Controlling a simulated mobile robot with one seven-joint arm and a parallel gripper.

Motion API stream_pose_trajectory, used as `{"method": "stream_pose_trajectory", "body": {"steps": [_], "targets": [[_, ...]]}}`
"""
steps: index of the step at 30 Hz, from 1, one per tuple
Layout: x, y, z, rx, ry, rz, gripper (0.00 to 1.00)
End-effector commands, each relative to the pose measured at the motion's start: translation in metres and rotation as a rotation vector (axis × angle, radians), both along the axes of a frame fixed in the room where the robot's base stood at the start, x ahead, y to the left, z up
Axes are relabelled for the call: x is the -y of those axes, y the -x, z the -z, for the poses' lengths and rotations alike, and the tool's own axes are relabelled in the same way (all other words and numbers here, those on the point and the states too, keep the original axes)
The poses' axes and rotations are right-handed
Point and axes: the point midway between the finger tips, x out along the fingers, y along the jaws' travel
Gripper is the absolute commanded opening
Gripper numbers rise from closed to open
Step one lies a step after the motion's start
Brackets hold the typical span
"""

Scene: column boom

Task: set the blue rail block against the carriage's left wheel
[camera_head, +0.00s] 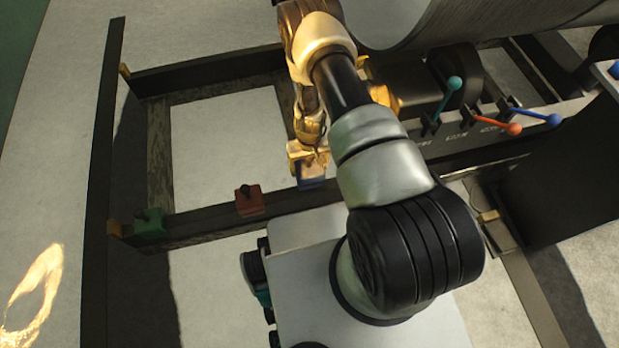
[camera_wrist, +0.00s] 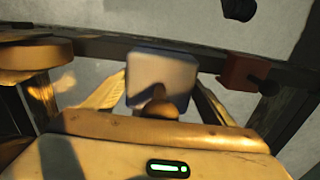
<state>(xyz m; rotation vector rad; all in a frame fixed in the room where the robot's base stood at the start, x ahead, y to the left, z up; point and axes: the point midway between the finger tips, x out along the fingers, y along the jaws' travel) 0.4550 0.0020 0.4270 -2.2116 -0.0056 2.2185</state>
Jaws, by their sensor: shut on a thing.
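My gripper (camera_head: 308,160) points down over the near dark rail (camera_head: 205,223) and is shut on the blue rail block (camera_head: 312,183). In the wrist view the block (camera_wrist: 162,78) shows as a grey-blue face with a knob, between the fingers. It is at the rail, but I cannot tell whether it rests on it. A round bronze part (camera_wrist: 35,55), possibly the carriage's left wheel, is left of the block in the wrist view, with a gap between them in the picture. In the head view my arm hides that area.
A red block (camera_head: 250,200) sits on the near rail left of my gripper, and a green block (camera_head: 150,223) sits near the rail's left end. Teal, orange and blue levers (camera_head: 455,84) stand on the carriage panel at right. A large grey cylinder (camera_head: 450,20) is at the top.

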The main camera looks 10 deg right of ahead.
Motion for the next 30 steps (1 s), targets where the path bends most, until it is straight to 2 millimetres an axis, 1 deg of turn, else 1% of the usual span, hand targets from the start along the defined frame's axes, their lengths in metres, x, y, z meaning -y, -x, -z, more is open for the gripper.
{"method": "stream_pose_trajectory", "body": {"steps": [1,4,14,24,30], "targets": [[0.001,-0.001,0.016,0.003,0.003,0.0,0.23],[0.001,0.0,0.029,0.005,0.006,-0.003,0.23],[0.002,0.001,0.046,0.004,0.008,-0.005,0.23],[0.002,0.002,0.073,0.004,0.008,-0.005,0.23],[0.002,0.001,0.078,0.005,0.007,-0.005,0.23]]}}
